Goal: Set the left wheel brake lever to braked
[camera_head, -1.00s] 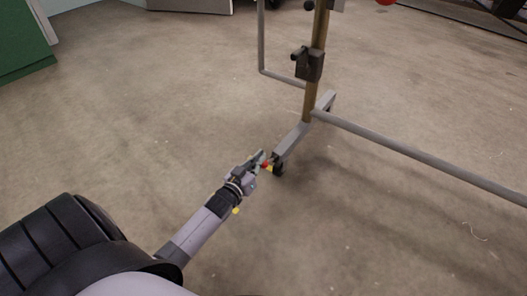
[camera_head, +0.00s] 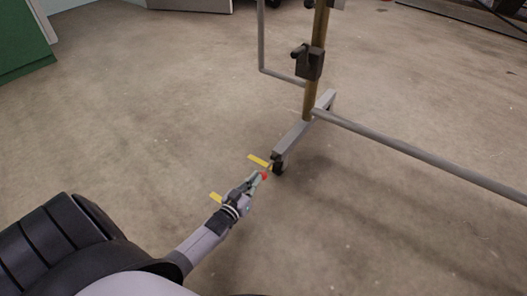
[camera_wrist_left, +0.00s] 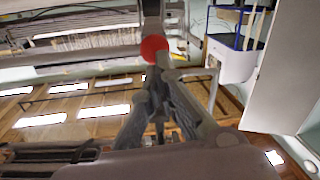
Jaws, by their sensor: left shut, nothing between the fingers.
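The upright loom frame's foot (camera_head: 293,139) ends in a dark caster wheel (camera_head: 279,167). A small red knob (camera_head: 264,176), likely the end of the brake lever, shows beside the wheel. My left gripper (camera_head: 259,179) is low beside the wheel, its fingertips at the knob. The left wrist view shows the red knob (camera_wrist_left: 155,48) just beyond the fingertips of the left gripper (camera_wrist_left: 157,80). The fingers are shut with nothing held. The lever's shaft is mostly hidden or too small to make out. My right gripper is not in view.
Two yellow strips (camera_head: 259,160) (camera_head: 216,198) lie on the floor near my left arm. A grey crossbar (camera_head: 420,157) runs low to the right from the brown post (camera_head: 312,95). A green cabinet (camera_head: 22,45) stands far left.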

